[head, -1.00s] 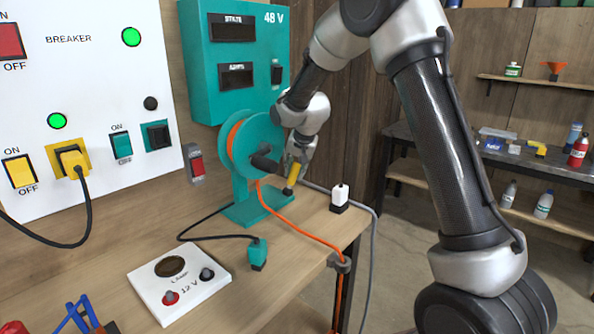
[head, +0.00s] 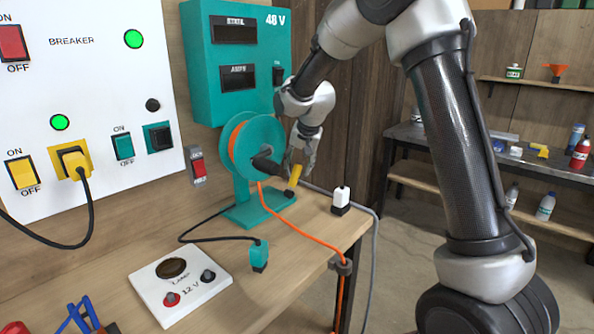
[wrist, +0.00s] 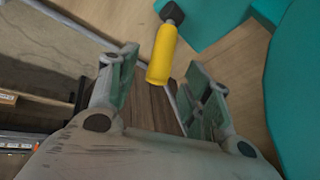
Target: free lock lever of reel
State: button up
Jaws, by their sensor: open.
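The teal reel (head: 262,138) holds orange cable and stands on the wooden bench. The yellow-handled lock lever (head: 294,177) tilts up from a dark pivot at the right of the reel's base. In the wrist view the yellow lever (wrist: 162,52) points from its dark pivot toward my gripper. My gripper (head: 301,158) is just above the lever's handle; in the wrist view my gripper (wrist: 163,82) has its fingers apart, with the handle's end near the gap between them. I see no clear contact. The fingers partly hide the handle's upper end in the head view.
The reel's dark crank handle (head: 267,164) sticks out close to my gripper's left. A white-and-black block (head: 341,198) stands near the bench's right edge. The orange cable (head: 303,227) runs across the bench to a clamp (head: 341,264) at the edge.

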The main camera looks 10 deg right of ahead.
jog(key=v, duration=0.8)
jog(key=shift+r, duration=0.1)
